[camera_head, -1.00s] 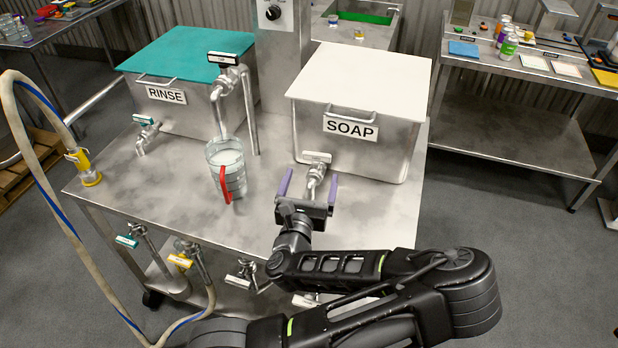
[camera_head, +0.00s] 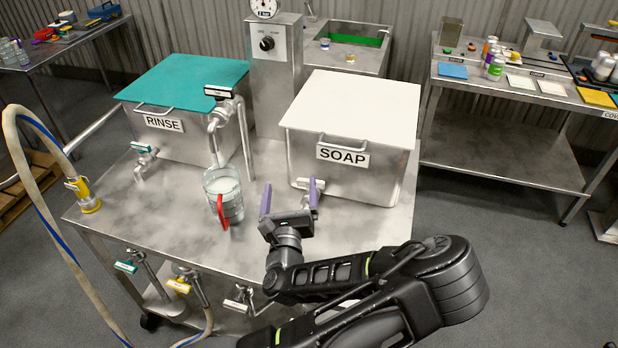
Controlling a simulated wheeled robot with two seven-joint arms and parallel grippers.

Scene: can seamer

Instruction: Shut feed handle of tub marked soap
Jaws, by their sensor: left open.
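The soap tub (camera_head: 380,176) is a steel box with a white lid and a SOAP label at the right of the steel bench. Its feed tap has a white handle (camera_head: 320,185) on the tub's front, which seems to lie crosswise. My left gripper (camera_head: 289,188) is open, with purple fingers pointing at the tub. Its right finger is in front of the tap and hides part of the handle and spout; I cannot tell whether it touches. Its left finger is left of the tap, over bare bench. My right gripper is not in view.
A jug with a red handle (camera_head: 222,211) stands close left of my gripper. The rinse tub (camera_head: 190,140) with its teal lid and taps is further left. A hose (camera_head: 45,190) loops at the left edge. Several valves (camera_head: 180,286) hang below the bench front.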

